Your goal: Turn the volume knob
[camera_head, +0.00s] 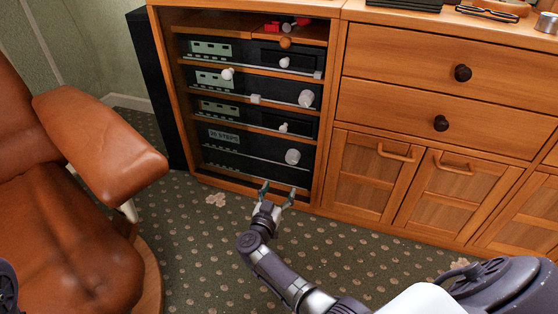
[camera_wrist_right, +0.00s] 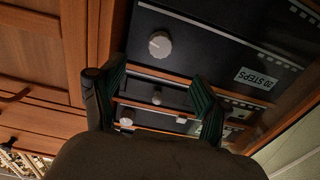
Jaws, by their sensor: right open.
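A hi-fi stack stands in an open wooden cabinet. Its lowest black unit (camera_head: 250,148), labelled "20 STEPS", has a round whitish knob (camera_head: 292,156) on its right side. In the right wrist view, turned upside down, this knob (camera_wrist_right: 160,44) shows at upper centre with a pointer mark. Another large white knob (camera_head: 306,97) is on a unit higher up. I cannot tell from a label which knob is for volume. My right gripper (camera_head: 277,192) is open and empty, low in front of the cabinet, below the bottom unit's knob and apart from it. My left gripper is out of view.
Smaller white knobs (camera_head: 284,62) sit on the upper units. A brown leather armchair (camera_head: 95,130) stands at left. Drawers (camera_head: 430,75) and cupboard doors (camera_head: 370,170) are to the right. Patterned carpet (camera_head: 195,240) is clear between chair and cabinet.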

